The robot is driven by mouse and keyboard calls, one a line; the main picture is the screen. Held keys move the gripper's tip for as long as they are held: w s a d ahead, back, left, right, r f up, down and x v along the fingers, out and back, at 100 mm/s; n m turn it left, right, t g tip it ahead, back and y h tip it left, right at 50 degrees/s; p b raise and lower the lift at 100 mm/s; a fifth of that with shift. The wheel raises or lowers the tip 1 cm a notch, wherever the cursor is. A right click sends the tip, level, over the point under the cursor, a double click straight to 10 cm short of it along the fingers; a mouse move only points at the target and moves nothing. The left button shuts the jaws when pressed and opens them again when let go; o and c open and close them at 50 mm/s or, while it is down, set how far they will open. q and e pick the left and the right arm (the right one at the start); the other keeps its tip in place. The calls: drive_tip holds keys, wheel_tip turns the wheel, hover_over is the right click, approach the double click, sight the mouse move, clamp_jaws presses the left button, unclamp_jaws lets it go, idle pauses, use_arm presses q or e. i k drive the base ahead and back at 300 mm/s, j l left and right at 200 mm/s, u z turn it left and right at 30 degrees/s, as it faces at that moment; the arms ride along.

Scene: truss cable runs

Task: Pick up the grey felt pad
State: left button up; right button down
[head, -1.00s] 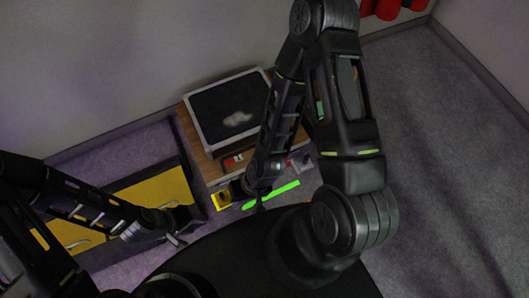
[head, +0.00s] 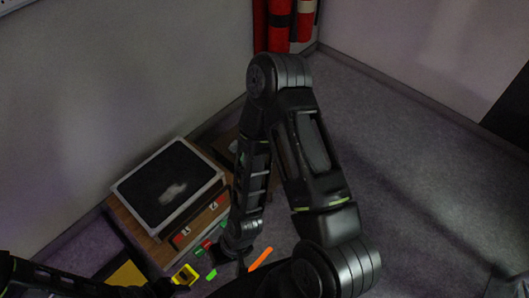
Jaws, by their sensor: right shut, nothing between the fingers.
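A small pale grey patch (head: 173,191) lies on the dark inside of a pale-rimmed tray (head: 122,190) at the left. It may be the grey felt pad, but I cannot tell for sure. My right gripper (head: 241,264) points down to the right of and nearer than the tray, apart from the patch. It is shut and empty; its fingertips are small and dark. My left gripper (head: 172,287) is low at the left, partly cut off by the bottom edge, and its fingers are too unclear to read.
The tray rests on a wooden unit (head: 125,222). Near my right gripper are an orange strip (head: 260,259), a yellow piece (head: 185,274) and small green pieces (head: 211,275). Red cylinders (head: 279,25) stand by the back wall.

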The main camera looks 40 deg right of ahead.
sight(233, 148)
drive_tip(key=z, duration=0.95)
